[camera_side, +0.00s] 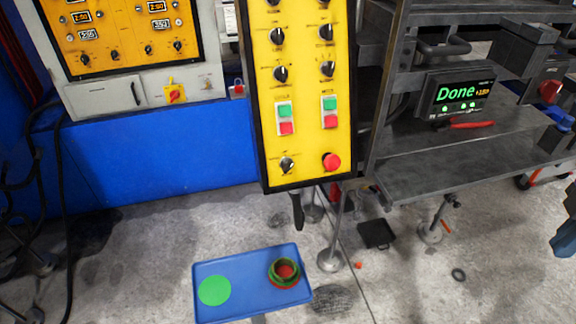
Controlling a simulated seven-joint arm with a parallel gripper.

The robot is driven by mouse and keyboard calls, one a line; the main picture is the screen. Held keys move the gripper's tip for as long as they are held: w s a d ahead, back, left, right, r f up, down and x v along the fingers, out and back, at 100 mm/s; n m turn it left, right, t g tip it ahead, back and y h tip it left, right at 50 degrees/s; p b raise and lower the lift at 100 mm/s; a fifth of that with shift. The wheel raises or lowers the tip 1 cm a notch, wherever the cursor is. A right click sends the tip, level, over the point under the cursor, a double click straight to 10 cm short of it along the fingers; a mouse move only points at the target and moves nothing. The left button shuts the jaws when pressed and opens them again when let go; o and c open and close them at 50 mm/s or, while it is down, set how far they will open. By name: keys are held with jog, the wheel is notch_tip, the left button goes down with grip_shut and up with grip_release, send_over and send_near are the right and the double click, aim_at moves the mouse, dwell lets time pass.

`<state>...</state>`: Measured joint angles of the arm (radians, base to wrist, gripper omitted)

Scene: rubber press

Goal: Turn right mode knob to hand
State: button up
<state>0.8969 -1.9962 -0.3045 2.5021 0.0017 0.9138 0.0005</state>
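A yellow control panel (305,110) with a black frame hangs upright in the middle. It has two columns of black rotary knobs with light pointers. The right column shows an upper knob (326,32) and a lower knob (328,69); more knobs are cut off by the top edge. The left column shows matching knobs (278,35) and (281,73). Their labels are too small to read, so I cannot tell which is the right mode knob or whether it points to hand. My gripper is not recognisable in this view.
Below the knobs are green and red buttons (330,112), a single knob (287,164) and a red mushroom button (332,162). A press frame with a "Done" display (457,92) stands right. A blue tray (237,263) lies below. The space before the panel looks clear.

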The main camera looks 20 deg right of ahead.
jog(key=o, duration=0.5)
jog(key=shift+w+a, duration=0.1)
jog(key=shift+w, duration=0.05)
jog(key=shift+c, duration=0.2)
jog(key=n+t+h, duration=0.6)
jog(key=n+t, duration=0.5)
jog(key=t, duration=0.6)
send_near(288, 170)
jog(key=x, duration=0.8)
jog(key=shift+w, duration=0.35)
grip_shut()
